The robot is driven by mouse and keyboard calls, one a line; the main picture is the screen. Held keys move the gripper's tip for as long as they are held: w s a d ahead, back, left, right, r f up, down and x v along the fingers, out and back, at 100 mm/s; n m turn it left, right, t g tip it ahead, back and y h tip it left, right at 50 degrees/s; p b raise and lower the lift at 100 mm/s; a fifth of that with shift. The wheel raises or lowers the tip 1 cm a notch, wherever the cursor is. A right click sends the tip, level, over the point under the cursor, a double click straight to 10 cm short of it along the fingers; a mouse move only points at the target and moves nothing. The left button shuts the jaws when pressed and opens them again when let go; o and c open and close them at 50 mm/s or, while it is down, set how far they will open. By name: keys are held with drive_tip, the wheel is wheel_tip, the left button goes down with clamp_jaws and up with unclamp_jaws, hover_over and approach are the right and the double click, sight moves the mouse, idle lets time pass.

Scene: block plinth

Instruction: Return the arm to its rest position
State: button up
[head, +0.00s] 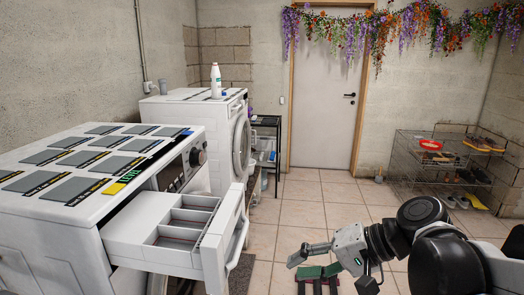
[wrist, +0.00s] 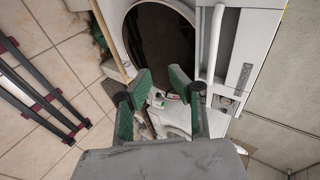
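My arm reaches in from the lower right of the head view. My gripper (head: 321,271) hangs over the floor, to the right of the open drawer, and its green finger pads show there. In the wrist view my gripper (wrist: 161,80) has its two green-padded fingers spread apart. I see nothing held between them. Beyond the fingers are a white appliance front with a dark round door (wrist: 158,45) and a white bar (wrist: 215,45).
A white machine (head: 60,215) carries grey tiles and has an open, divided drawer (head: 170,245) at left. Another washing machine (head: 215,130) stands behind it with a white bottle (head: 216,80) on top. A wire rack (head: 415,160) stands at right. The tiled floor (head: 325,195) between is mostly clear.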

drive_tip(key=s+d+f+n+t+h, duration=0.2)
drive_tip(key=s+d+h, duration=0.4)
drive_tip(key=d+h, duration=0.4)
drive_tip(key=shift+d+n+t, duration=0.3)
drive_tip(key=shift+d+t, duration=0.45)
drive_tip(key=shift+t, duration=0.05)
